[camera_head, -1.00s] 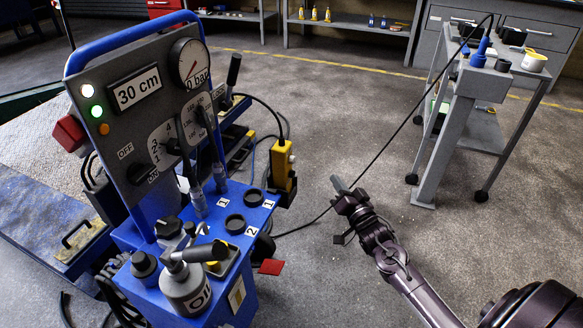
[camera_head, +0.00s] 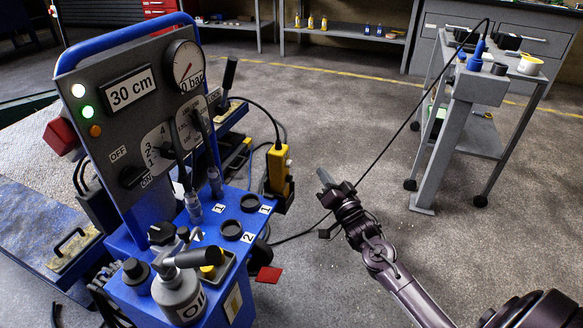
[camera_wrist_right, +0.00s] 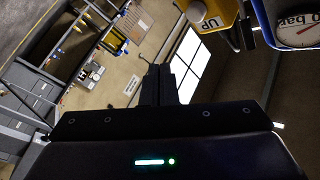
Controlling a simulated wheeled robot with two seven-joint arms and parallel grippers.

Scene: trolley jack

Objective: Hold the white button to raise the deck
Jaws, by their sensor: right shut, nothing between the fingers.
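My left gripper is not in view.
The console panel has a lit white lamp (camera_head: 78,90), a "30 cm" display (camera_head: 131,91) and a gauge (camera_head: 186,67) reading near 0 bar. An oil can (camera_head: 180,294) stands on the console. A grey trolley (camera_head: 445,150) is at right.

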